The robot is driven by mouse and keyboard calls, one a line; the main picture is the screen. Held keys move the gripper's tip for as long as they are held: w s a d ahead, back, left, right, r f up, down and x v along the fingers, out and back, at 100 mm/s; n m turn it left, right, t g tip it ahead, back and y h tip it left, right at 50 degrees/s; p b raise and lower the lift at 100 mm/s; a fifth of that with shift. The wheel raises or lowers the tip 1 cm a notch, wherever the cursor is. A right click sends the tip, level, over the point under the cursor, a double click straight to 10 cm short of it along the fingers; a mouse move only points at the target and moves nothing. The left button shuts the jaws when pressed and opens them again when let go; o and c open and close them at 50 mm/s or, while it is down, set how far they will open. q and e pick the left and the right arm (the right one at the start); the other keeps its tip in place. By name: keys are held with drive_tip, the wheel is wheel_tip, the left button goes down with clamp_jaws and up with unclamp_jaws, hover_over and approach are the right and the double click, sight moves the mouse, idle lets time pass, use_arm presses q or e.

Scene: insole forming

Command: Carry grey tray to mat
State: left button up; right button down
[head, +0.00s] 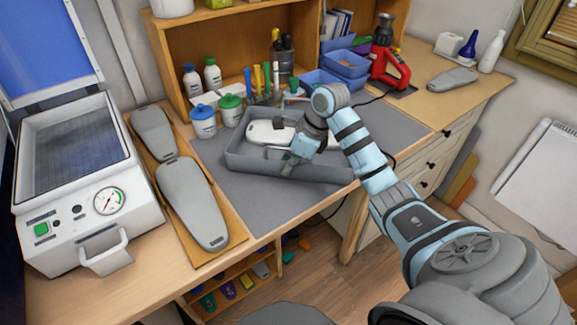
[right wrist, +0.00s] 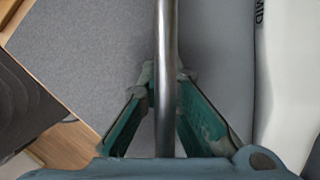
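The grey tray (head: 250,158) is over the dark grey mat (head: 262,202) at the workbench's middle, with white items inside. I cannot tell whether its base touches the mat. My right gripper (head: 291,162) is at the tray's near side. In the right wrist view, its green fingers (right wrist: 167,78) close from both sides on a metal bar (right wrist: 166,35), which looks like the tray's handle. The tray's grey wall (right wrist: 225,50) shows right of the bar and the mat (right wrist: 80,55) left of it. My left gripper is not in view.
A white press with a gauge (head: 85,215) and a wooden board with grey insole forms (head: 190,205) stand left. Lidded jars (head: 203,121), tool cups and blue bins (head: 345,65) line the back. A red tool (head: 392,72) is back right. The mat's front left is clear.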

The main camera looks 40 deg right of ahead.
drive_tip(key=c, duration=2.2)
unclamp_jaws()
drive_tip(key=o, duration=0.4)
drive_tip(key=shift+s+a, duration=0.1)
drive_tip(key=shift+r, duration=0.15)
drive_tip(key=shift+r, duration=0.3)
drive_tip(key=p+v, duration=0.2)
drive_tip(key=v, duration=0.9)
drive_tip(key=shift+s, duration=0.2)
